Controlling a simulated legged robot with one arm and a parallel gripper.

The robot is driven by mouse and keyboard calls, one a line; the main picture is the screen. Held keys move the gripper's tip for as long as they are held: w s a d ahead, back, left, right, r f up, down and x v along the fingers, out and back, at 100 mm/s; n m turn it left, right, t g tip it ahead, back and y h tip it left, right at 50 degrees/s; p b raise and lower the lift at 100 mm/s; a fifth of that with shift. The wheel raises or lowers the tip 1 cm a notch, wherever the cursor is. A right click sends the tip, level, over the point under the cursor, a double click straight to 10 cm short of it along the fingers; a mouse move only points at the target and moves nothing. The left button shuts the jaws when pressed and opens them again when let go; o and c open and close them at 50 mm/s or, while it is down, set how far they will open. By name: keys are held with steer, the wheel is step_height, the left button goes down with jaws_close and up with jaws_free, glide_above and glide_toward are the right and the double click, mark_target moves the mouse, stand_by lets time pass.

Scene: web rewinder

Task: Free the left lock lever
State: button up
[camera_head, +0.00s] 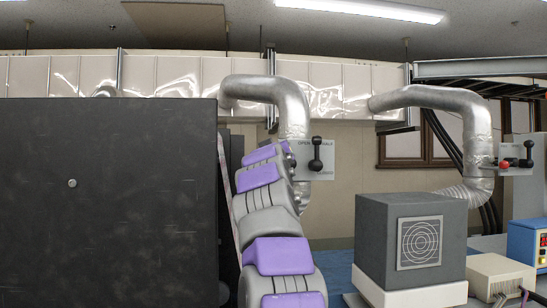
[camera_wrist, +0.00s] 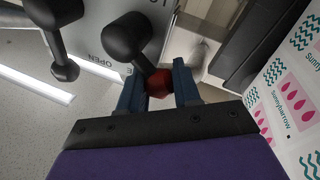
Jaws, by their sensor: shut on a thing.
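In the wrist view my gripper (camera_wrist: 158,79) has its two blue-grey fingers on either side of a red knob (camera_wrist: 158,85), shut on it. The knob is on the end of a short lever whose black rounded hub (camera_wrist: 125,38) stands on a light plate (camera_wrist: 98,20) marked OPEN. A black handle (camera_wrist: 62,42) stands beside it on the same plate. In the head view my arm reaches up to the left plate (camera_head: 325,170), whose black handle (camera_head: 316,153) stands upright. My arm hides the red knob and my fingertips there.
A right plate with a red-knobbed lever (camera_head: 504,164) and black handle (camera_head: 529,150) is at the far right. A large dark panel (camera_head: 110,200) stands close left of my arm. A grey box (camera_head: 385,240) is at lower right. A printed sheet (camera_wrist: 290,95) shows beside my gripper.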

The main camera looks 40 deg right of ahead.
steer(key=shift+d+m+g, duration=0.2)
steer(key=shift+m+g, duration=0.1)
steer(key=shift+m, duration=0.3)
stand_by(0.3)
steer(key=o, duration=0.9)
steer(key=shift+d, duration=0.1)
steer(key=shift+o, duration=0.6)
steer(key=shift+r, duration=0.1)
steer(key=shift+s, duration=0.1)
steer(key=shift+s+a, duration=0.2)
steer(key=b+v, duration=0.8)
steer(key=v, duration=0.8)
steer(key=shift+s+a, duration=0.2)
steer(key=shift+a, duration=0.05)
steer(key=shift+o, duration=0.2)
